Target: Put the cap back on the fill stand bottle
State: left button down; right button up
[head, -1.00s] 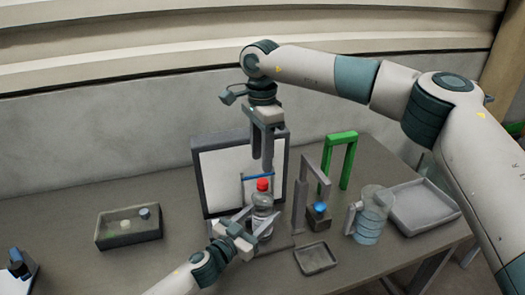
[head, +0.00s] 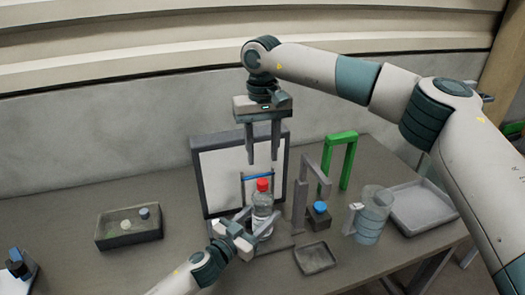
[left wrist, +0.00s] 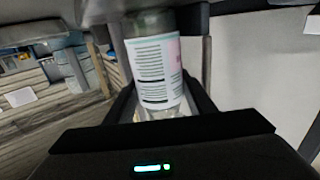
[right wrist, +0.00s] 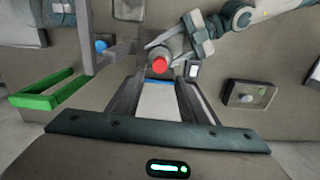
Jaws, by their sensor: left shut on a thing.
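A clear bottle (head: 262,206) with a pale label stands upright in front of a white framed panel. A red cap (head: 263,185) sits on its top; how tightly it is seated I cannot tell. My left gripper (head: 250,226) is shut around the bottle's body from the front left. The left wrist view shows the labelled bottle (left wrist: 155,75) between the fingers. My right gripper (head: 263,160) hangs above the bottle, fingers down, open and empty. In the right wrist view the red cap (right wrist: 160,65) is seen beyond the open fingers, apart from them.
The white panel (head: 222,180) stands behind the bottle. To the right are a grey stand (head: 300,200) with a blue-topped block (head: 319,213), a green arch (head: 350,160), a clear jug (head: 372,215) and grey trays (head: 316,258). A bin (head: 128,240) with small caps lies left.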

aim_at(263, 181)
jog(key=shift+n, duration=0.3)
jog(key=shift+f, duration=0.1)
jog(key=shift+f, duration=3.9)
